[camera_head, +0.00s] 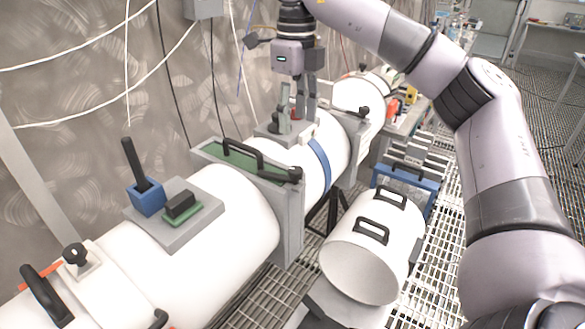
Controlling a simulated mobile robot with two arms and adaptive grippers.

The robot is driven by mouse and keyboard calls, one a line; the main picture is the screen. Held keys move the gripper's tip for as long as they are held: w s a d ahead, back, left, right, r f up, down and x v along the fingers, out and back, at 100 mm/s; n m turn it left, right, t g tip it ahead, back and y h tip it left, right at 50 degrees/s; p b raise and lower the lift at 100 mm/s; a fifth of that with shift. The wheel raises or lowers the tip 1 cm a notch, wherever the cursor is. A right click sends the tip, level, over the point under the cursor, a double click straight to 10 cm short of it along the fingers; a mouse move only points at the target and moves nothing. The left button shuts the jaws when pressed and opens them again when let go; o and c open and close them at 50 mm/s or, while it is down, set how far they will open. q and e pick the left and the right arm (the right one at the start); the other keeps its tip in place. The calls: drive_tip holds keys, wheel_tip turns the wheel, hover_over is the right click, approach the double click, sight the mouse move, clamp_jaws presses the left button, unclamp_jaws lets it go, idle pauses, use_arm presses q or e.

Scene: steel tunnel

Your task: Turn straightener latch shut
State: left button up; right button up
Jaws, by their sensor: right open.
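My right gripper (304,108) hangs down over the white tunnel pipe (225,195) at the upper middle of the head view, fingers pointing down. It is open. Right beside its fingers, on a grey saddle plate (268,130), stands a small upright grey lever with a red part behind it (285,121). This may be the latch; I cannot tell whether fingers and lever touch. A green panel with a black handle (243,160) sits in the grey frame (290,220) across the pipe; this may be the straightener. A black knob (294,174) is at the frame's right end. My left gripper is not in view.
A blue block with a black lever (147,196) and a green-based black block (181,208) stand on the nearer pipe. A loose white pipe section (370,245) with black handles lies at the right. My right arm spans the right side.

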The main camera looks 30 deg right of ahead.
drive_tip(key=b, duration=0.1)
hover_over(296, 170)
wheel_tip(296, 170, down, 6)
drive_tip(key=shift+d+f, duration=0.1)
wheel_tip(296, 170, down, 5)
drive_tip(key=shift+r+p, duration=0.15)
drive_tip(key=shift+p, duration=0.2)
drive_tip(key=shift+f, duration=0.5)
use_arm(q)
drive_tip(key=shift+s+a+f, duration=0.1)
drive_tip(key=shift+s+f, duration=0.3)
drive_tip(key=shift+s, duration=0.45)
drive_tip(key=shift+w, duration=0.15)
use_arm(e)
drive_tip(key=shift+c, duration=0.6)
drive_tip(key=shift+c, duration=0.6)
clamp_jaws()
